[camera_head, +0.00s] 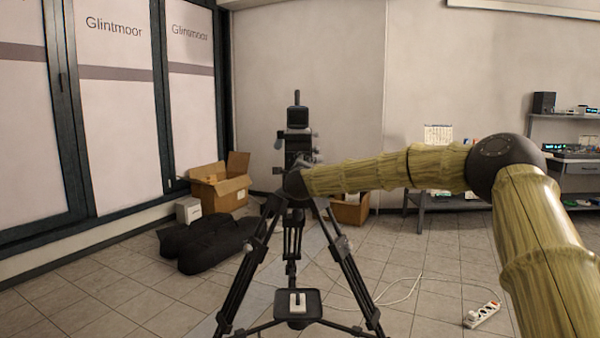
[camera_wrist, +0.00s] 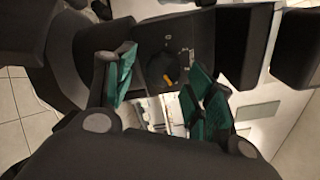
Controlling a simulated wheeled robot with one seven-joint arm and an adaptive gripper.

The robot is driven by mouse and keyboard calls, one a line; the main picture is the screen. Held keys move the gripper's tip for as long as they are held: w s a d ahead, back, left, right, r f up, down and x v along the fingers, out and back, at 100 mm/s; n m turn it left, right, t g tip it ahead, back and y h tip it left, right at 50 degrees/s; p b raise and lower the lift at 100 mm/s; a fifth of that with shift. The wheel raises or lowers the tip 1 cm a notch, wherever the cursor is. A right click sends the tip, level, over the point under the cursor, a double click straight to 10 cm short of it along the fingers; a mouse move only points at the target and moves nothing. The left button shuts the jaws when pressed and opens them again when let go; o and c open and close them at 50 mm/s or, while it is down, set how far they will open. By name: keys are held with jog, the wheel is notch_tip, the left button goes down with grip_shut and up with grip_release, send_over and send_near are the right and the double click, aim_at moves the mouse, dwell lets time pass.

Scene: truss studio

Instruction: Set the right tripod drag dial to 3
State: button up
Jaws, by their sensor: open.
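The tripod (camera_head: 345,262) stands in the middle of the head view with a camera (camera_head: 298,117) on top. My arm crosses in front of its head, so the dial and my gripper cannot be made out there.
Cardboard boxes (camera_head: 219,184) and black bags (camera_head: 206,243) lie on the floor at the left. A power strip (camera_head: 482,315) with a white cable lies at the lower right. Shelves with equipment (camera_head: 575,150) stand at the right wall. Open tiled floor surrounds the tripod.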

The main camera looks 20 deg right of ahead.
jog(key=v, duration=1.1)
jog(key=shift+s, duration=0.25)
